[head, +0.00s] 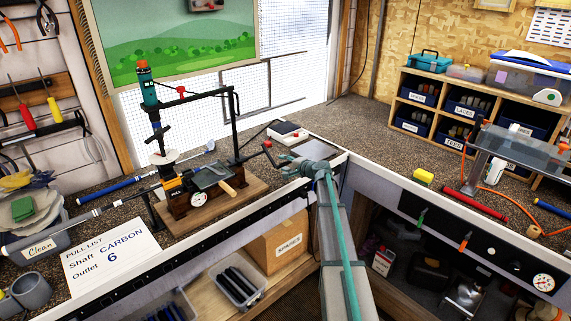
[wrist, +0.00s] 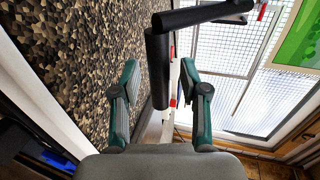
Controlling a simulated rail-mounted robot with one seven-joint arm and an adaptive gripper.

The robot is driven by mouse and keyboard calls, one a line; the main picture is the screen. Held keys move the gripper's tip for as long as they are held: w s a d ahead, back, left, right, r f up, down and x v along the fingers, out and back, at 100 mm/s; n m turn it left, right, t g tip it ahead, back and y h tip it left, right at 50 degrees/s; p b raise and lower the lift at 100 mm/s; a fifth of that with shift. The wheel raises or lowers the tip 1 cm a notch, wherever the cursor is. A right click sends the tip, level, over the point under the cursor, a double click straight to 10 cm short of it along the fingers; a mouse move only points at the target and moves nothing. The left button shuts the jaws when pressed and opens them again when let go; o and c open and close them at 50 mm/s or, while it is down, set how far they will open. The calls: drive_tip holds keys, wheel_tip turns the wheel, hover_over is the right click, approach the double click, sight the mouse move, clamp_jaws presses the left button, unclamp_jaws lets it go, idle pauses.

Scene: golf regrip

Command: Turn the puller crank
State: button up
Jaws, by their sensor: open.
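The puller (head: 205,190) stands on a wooden base on the bench, with a round gauge (head: 199,199) at its front. Its crank (head: 271,156) sticks out at the right end, with a red part at the top and a dark arm. In the wrist view the crank's black cylindrical grip (wrist: 158,75) lies lengthwise between the fingers, joined to a dark bar (wrist: 205,14). My gripper (wrist: 158,72) is open, one green finger on each side of the grip, with visible gaps. It also shows from behind in the head view (head: 292,171).
A golf shaft (head: 105,207) runs left from the puller. A white sign (head: 112,254) reads "PULL LIST, Shaft CARBON, Outlet 6".

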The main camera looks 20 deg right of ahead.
clamp_jaws()
idle(0.4)
drive_tip(key=shift+s+d+r+b, duration=0.1)
drive_tip(key=shift+s+r+b, duration=0.15)
drive_tip(key=shift+b, duration=0.35)
